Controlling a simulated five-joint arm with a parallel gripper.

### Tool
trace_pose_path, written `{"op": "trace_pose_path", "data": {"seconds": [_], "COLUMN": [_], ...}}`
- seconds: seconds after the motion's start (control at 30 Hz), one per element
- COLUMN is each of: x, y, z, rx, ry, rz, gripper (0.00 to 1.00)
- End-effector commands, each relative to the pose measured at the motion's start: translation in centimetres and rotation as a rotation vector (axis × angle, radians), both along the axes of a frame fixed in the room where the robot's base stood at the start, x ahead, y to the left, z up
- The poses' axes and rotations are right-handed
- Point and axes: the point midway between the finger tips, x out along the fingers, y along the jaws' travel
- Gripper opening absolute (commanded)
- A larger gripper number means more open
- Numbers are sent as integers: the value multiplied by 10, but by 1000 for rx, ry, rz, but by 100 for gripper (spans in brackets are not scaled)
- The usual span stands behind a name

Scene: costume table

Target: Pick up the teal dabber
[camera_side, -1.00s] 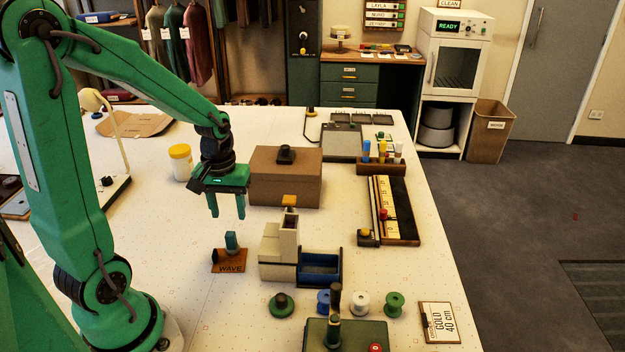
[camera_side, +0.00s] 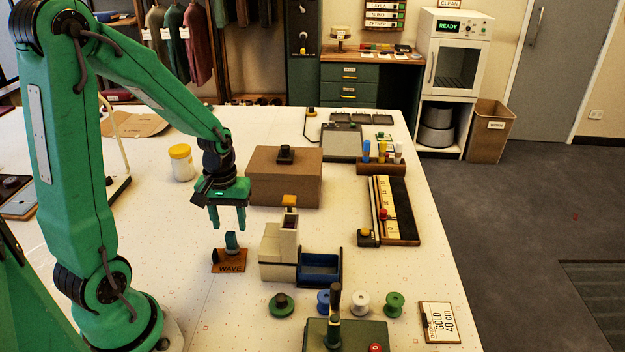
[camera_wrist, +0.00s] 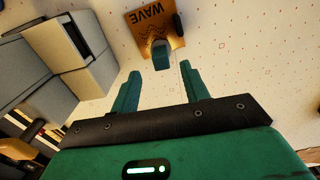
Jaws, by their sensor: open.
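The teal dabber (camera_side: 232,243) stands upright at the brown board marked WAVE (camera_side: 231,267), on the white table. It also shows in the wrist view (camera_wrist: 161,55), near the edge of the WAVE board (camera_wrist: 150,22). My gripper (camera_side: 231,225) is open and points down, just above the dabber in the side view. In the wrist view my two fingers (camera_wrist: 160,82) are apart with nothing between them, and the dabber shows beyond their tips, roughly centred. The dabber's lower part is hard to make out.
A cream block unit with a blue bin (camera_side: 320,268) stands close to the right of the board. A brown box (camera_side: 287,178) is behind my gripper, and a yellow-lidded jar (camera_side: 181,163) is back left. Several spools (camera_side: 360,303) and a green base (camera_side: 345,335) lie in front.

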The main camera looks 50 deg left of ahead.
Motion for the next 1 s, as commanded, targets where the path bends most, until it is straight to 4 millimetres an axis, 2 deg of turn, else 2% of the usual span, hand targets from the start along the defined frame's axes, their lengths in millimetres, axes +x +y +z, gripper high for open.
{"op": "trace_pose_path", "data": {"seconds": [0.5, 1.0], "x": [-4, -3], "y": [-1, 0], "z": [-45, -49], "rx": [-1, 0], "ry": [3, 0], "rz": [0, 0], "gripper": [45, 45]}}
